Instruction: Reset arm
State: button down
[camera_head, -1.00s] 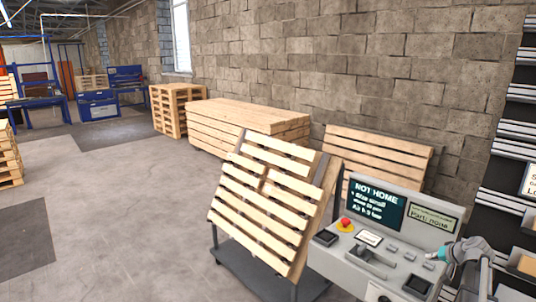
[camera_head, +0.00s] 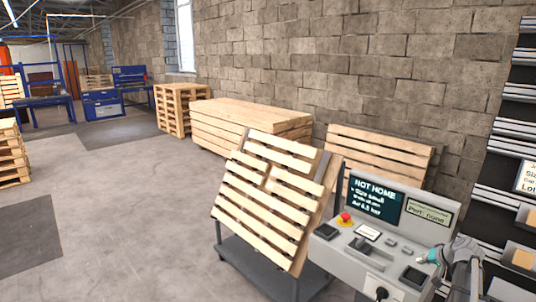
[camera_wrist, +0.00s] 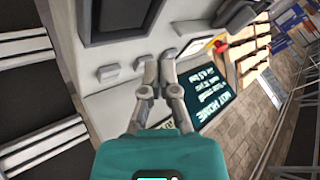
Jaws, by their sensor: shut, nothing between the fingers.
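My gripper (camera_head: 421,259) is at the right side of the grey control console (camera_head: 350,262) in the head view. In the wrist view my gripper (camera_wrist: 159,62) is shut and empty, its two fingertips together in front of the console face. I cannot tell whether the fingertips touch it. The console's dark screen (camera_head: 374,203) reads "NOT HOME", with smaller lines below. A smaller display (camera_head: 430,213) beside it appears to read "Part: none". A red button on a yellow base (camera_head: 345,218) sits on the console's left part.
A slatted wooden pallet (camera_head: 268,200) leans on a dark cart (camera_head: 250,268) left of the console. Stacked timber (camera_head: 245,125) and another pallet (camera_head: 380,155) stand by the block wall. A dark rack (camera_head: 505,150) with bins is close on the right. Open floor (camera_head: 120,200) lies left.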

jog(key=s+a+f+n+g, duration=0.1)
jog(key=a+f+n+g, duration=0.15)
jog(key=a, duration=1.15)
jog(key=s+a+n+g+h, duration=0.1)
jog(key=s+a, duration=0.4)
jog(key=a, duration=0.3)
jog(key=s+a+f+g+h, duration=0.1)
jog(key=s+a+g, duration=0.1)
jog(key=s+a, duration=0.3)
jog(key=s+a+n+g+h+p, duration=0.1)
jog(key=s+a, duration=0.4)
jog(key=a, duration=0.8)
jog(key=shift+s+a+f+n+g, duration=0.15)
jog(key=shift+s+f+n+g, duration=0.15)
jog(key=shift+g, duration=0.45)
